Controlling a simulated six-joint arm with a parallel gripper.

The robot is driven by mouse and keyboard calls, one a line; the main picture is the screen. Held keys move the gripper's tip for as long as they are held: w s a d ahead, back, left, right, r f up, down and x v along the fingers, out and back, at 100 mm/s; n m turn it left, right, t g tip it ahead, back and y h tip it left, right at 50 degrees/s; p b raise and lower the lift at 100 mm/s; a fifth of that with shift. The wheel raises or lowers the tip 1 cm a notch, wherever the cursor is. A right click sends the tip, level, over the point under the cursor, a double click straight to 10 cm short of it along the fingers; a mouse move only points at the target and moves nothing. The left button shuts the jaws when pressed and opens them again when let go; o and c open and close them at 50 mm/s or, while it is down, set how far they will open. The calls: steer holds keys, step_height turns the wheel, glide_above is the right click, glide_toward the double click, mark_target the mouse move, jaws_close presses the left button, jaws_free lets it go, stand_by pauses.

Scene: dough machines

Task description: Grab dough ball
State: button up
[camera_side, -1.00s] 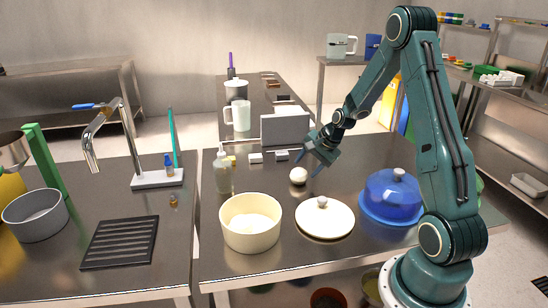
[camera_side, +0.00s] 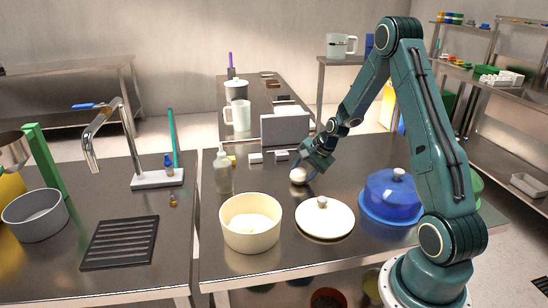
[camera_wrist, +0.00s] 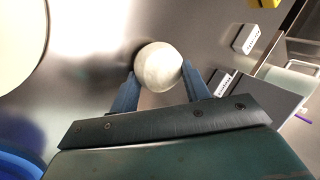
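The dough ball (camera_side: 298,176) is a small off-white ball on the dark steel table. It also shows in the wrist view (camera_wrist: 158,66). My gripper (camera_side: 305,178) is low at the ball. In the wrist view its two blue fingers (camera_wrist: 160,80) are apart, one on each side of the ball. The right fingertip looks very close to the ball or touching it, and the left one is close too. I cannot tell whether the fingers press on it. The ball appears to rest on the table.
A cream bowl (camera_side: 232,231) and a round white lid (camera_side: 337,230) stand in front of the ball. A blue dome (camera_side: 378,198) stands to the right, a bottle (camera_side: 222,172) to the left. Small white blocks (camera_side: 281,155) and a grey box (camera_side: 284,130) are behind.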

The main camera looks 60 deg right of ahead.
steer(key=shift+c, duration=1)
steer(key=shift+r, duration=0.1)
step_height(320, 180, up, 20)
steer(key=shift+a, duration=0.1)
stand_by(0.4)
